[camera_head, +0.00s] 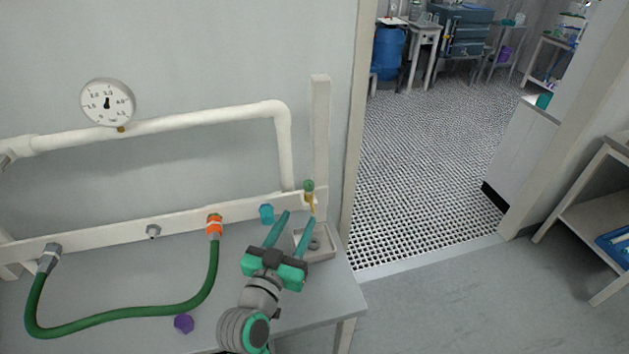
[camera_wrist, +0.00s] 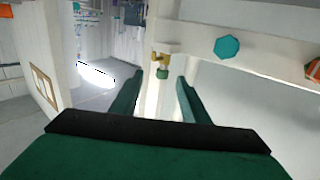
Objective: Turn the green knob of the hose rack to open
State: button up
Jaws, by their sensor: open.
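The green knob (camera_head: 309,186) sits on top of a small brass valve (camera_head: 311,201) at the right end of the white hose rack rail (camera_head: 180,219). In the wrist view the green knob (camera_wrist: 162,73) shows ahead, between the lines of my two fingers, with the brass body (camera_wrist: 160,58) beside it. My gripper (camera_head: 299,216) is open and empty, its fingers pointing toward the valve. The fingertips also show in the wrist view (camera_wrist: 160,77). They appear close to the knob but I see no clear contact.
A teal cap (camera_head: 266,214) is on the rail just left of my fingers. An orange coupling (camera_head: 215,226) holds a green hose (camera_head: 130,325). A small tray (camera_head: 322,254) lies under the valve. A purple knob (camera_head: 184,323) lies on the bench. A white post (camera_head: 320,130) rises behind the valve.

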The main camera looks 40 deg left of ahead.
aim_at(306, 189)
jog(key=x, duration=0.3)
jog(key=r+x, duration=0.1)
jog(key=x, duration=0.2)
jog(key=r+x, duration=0.1)
jog(key=x, duration=0.2)
jog(key=shift+w+a, duration=0.25)
jog(key=shift+a, duration=0.2)
jog(key=shift+w+a, duration=0.35)
jog(key=shift+w, duration=0.6)
jog(key=c, duration=1.1)
